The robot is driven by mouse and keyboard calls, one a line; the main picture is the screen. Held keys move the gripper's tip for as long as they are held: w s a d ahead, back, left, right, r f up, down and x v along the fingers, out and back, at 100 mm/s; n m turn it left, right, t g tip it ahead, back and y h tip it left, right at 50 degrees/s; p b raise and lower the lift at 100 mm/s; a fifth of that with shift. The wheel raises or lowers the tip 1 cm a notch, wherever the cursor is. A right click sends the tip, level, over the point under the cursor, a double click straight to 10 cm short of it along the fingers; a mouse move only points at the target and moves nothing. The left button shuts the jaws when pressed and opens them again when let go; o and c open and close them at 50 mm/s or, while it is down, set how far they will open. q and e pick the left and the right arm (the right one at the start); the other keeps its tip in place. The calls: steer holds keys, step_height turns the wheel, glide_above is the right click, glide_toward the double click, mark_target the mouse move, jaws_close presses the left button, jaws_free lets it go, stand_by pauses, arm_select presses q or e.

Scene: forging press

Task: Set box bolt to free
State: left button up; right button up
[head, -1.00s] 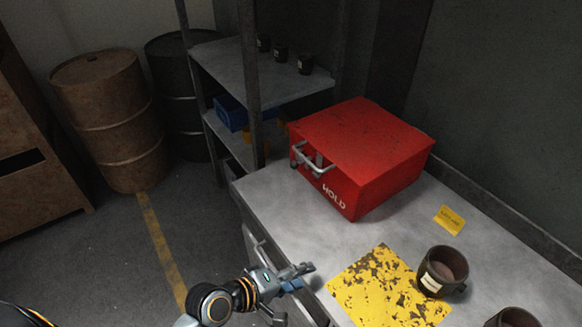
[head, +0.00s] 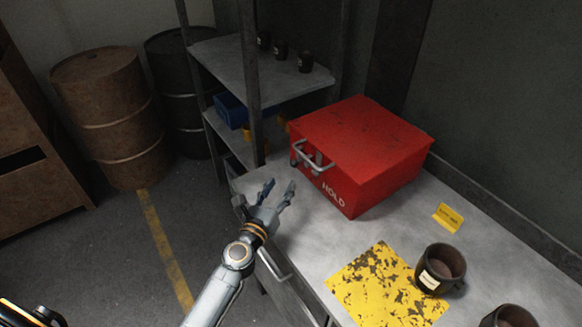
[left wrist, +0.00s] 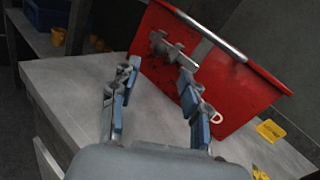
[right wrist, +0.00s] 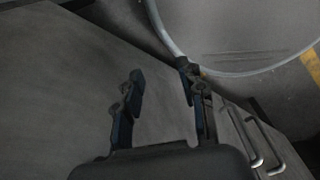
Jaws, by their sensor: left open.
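A red metal box (head: 362,150) stands on the grey counter, with "HOLD" lettered on its front. The grey bolt with its metal handle bar (head: 313,160) is on the box's front face near the upper left. The bolt also shows in the left wrist view (left wrist: 172,48), beyond my fingers. My left gripper (head: 280,186) is open and empty, in front of and below the bolt, apart from it. In the left wrist view my left gripper (left wrist: 158,80) has its fingers spread toward the box. My right gripper (right wrist: 160,78) is open and empty.
A yellow worn mat (head: 375,285), a dark mug (head: 440,270) and a yellow tag (head: 448,217) lie on the counter (head: 300,225). Shelving (head: 255,75) stands behind at left, with drums (head: 110,115) further left. Drawer handles (right wrist: 258,140) show in the right wrist view.

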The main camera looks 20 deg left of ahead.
mark_target(292, 166)
arm_select(q)
steer(key=w, duration=0.5)
steer(key=w+b, duration=0.1)
steer(key=w, duration=0.2)
steer(key=shift+w+d, duration=0.2)
steer(key=shift+d, duration=0.1)
jaws_close()
